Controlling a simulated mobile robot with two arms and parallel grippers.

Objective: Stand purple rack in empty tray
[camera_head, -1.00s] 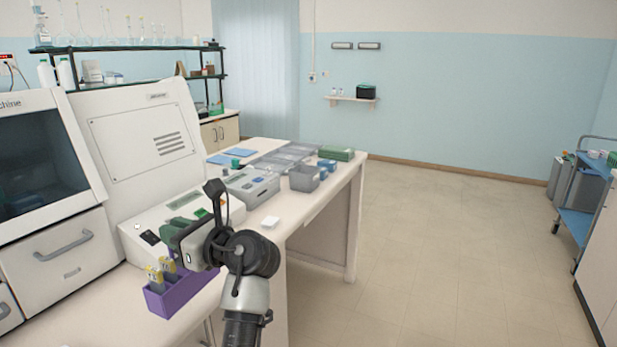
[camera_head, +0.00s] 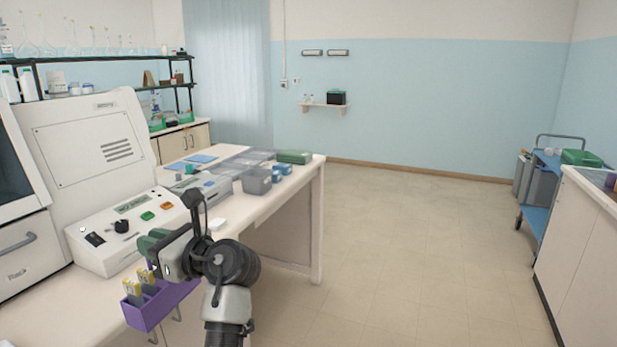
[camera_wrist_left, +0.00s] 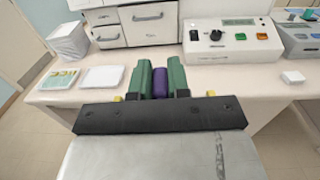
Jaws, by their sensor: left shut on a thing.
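The purple rack (camera_head: 150,312) hangs from my left gripper (camera_head: 152,244), above or just off the bench's front edge. Yellow-topped slides (camera_head: 141,287) stand in it. In the left wrist view, the purple rack (camera_wrist_left: 160,82) lies between the two green fingers, which are shut on it. The gripper hides part of the rack. Shallow grey trays (camera_head: 240,161) lie at the far end of the bench; I cannot tell whether one is the empty tray. My right gripper is not in view.
A white machine with knobs and buttons (camera_head: 128,226) stands behind the rack. A grey bin (camera_head: 257,182) and a green box (camera_head: 294,157) are on the bench's far end. A blue cart (camera_head: 541,190) and a white counter (camera_head: 585,230) are at right. The floor between is clear.

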